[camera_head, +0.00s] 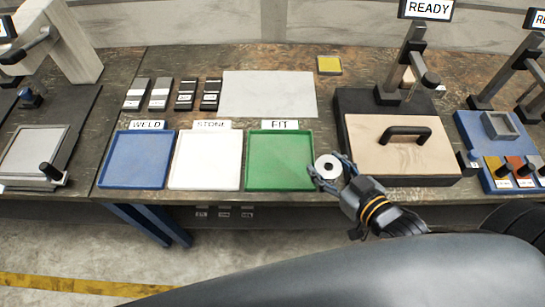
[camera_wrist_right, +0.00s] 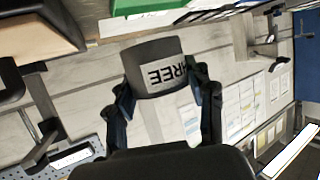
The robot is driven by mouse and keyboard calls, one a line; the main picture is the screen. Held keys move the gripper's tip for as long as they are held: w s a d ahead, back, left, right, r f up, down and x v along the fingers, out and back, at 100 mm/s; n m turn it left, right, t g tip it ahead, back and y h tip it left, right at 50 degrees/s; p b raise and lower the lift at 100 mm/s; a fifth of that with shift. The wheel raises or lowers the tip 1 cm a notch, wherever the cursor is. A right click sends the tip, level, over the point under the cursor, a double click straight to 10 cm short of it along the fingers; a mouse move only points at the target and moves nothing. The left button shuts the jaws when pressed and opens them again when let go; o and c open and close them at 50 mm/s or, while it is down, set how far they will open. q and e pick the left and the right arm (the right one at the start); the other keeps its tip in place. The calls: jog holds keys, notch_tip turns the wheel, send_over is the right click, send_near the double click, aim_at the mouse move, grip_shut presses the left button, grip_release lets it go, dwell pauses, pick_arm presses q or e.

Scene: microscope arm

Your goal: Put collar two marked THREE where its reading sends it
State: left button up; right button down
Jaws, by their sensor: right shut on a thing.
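My right gripper (camera_head: 330,172) is shut on a collar (camera_head: 328,166), just right of the green tray near the bench's front edge. From the head, the collar shows a pale round end with a dark hole. In the right wrist view the collar (camera_wrist_right: 150,52) is dark grey between the fingers (camera_wrist_right: 165,100). Three empty trays stand in a row: blue WELD (camera_head: 137,160), white STONE (camera_head: 205,161) and green FIT (camera_head: 280,161). My left gripper is not in view.
Several dark and grey blocks (camera_head: 185,94) and a pale plate (camera_head: 268,93) lie behind the trays. Right of the gripper stands a tan-topped box with a black handle (camera_head: 404,134); a READY sign (camera_head: 428,9) stands behind it. A yellow pad (camera_head: 329,65) lies at the back.

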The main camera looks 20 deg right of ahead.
jog(key=shift+w+d+r+n+y, duration=0.1)
jog(key=shift+d+r+n+y, duration=0.05)
jog(key=shift+d+n+y, duration=0.3)
jog(key=shift+w+d+r+n+g+y, duration=0.1)
jog(key=shift+d+r+n+g+y, duration=0.05)
jog(key=shift+d+n+y, duration=0.25)
jog(key=shift+w+d+r+n+g+y, duration=0.15)
jog(key=shift+d+n+y, duration=0.1)
jog(key=shift+d, duration=0.25)
jog(key=shift+n+g+y, duration=0.4)
jog(key=shift+g+y, duration=0.1)
jog(key=shift+y, duration=0.1)
jog(key=w+a+f, duration=0.2)
jog(key=w+a, duration=0.1)
jog(key=w+a+f+p, duration=0.1)
jog(key=w+a+f, duration=0.2)
jog(key=w+a+f+p, duration=0.1)
jog(key=w+a+f, duration=0.2)
jog(key=a, duration=0.1)
jog(key=shift+w+f, duration=0.2)
jog(key=shift+w, duration=0.2)
jog(key=shift+a+f, duration=0.1)
jog(key=shift+f, duration=1.6)
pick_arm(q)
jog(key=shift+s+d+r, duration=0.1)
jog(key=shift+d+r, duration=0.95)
